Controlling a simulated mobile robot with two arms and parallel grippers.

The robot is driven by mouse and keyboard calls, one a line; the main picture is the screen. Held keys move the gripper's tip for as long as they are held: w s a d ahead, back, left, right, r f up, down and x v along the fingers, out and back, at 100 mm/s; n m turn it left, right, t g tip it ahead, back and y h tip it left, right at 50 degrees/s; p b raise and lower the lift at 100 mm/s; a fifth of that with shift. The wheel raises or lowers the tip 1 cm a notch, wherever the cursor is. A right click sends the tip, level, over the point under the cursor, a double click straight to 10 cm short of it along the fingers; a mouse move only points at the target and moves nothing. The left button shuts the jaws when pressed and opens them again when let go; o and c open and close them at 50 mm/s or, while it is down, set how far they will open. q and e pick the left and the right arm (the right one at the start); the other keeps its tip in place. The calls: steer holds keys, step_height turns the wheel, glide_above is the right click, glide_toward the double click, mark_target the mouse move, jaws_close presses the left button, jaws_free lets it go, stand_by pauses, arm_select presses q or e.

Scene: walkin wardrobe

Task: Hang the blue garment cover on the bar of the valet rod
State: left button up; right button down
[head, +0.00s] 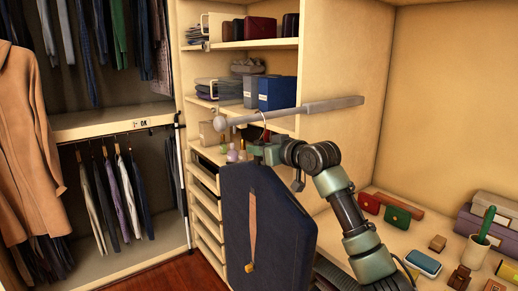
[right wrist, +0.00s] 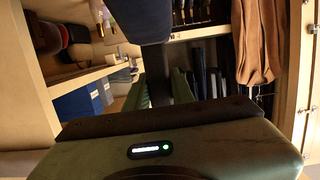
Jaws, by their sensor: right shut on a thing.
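The blue garment cover (head: 268,225) hangs upright in the head view, with a tan strip down its front. My right gripper (head: 268,152) is shut on the cover at its top, just below the valet rod. The valet rod (head: 315,107) is a grey bar standing out from the shelf unit, with a rounded knob at its left end. A thin pale hook (head: 262,124) rises from the cover's top close to the bar. I cannot tell whether it is over the bar or only beside it. My left gripper is not in view.
Shelves behind hold blue boxes (head: 277,93), bags and small bottles (head: 232,154). A tan coat (head: 28,145) hangs at the left. Open air surrounds the bar's knob end.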

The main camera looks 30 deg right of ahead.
steer(key=shift+f, duration=0.15)
steer(key=c, duration=1.2)
jaws_free()
steer(key=shift+o, duration=0.4)
steer(key=shift+f, duration=0.1)
steer(key=b+v, duration=0.2)
steer(key=v, duration=0.5)
steer(key=shift+b, duration=0.3)
steer(key=shift+s, duration=0.45)
steer(key=shift+r, duration=0.25)
